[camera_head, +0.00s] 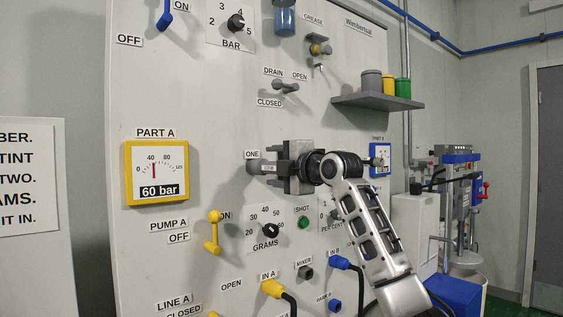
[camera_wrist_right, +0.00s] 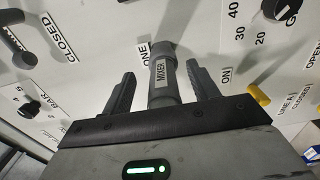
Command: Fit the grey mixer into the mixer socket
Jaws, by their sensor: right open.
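The grey mixer (camera_head: 255,166) is a short grey cylinder at the panel, just below the label ONE. In the right wrist view it also shows (camera_wrist_right: 163,88), with a white MIXER label, between my two fingers. My right gripper (camera_head: 281,168) is open around the mixer, with a visible gap on each side in the wrist view. The mixer socket (camera_head: 306,272) is a dark grey fitting under the MIXER label, lower on the panel. My left gripper is in neither view.
My right arm covers part of the panel's right side. The yellow plug (camera_head: 272,288) and blue plug (camera_head: 340,263) with cables flank the socket. Below my gripper are the grams knob (camera_head: 270,230) and green shot button (camera_head: 303,222). A shelf (camera_head: 378,102) with canisters juts out above.

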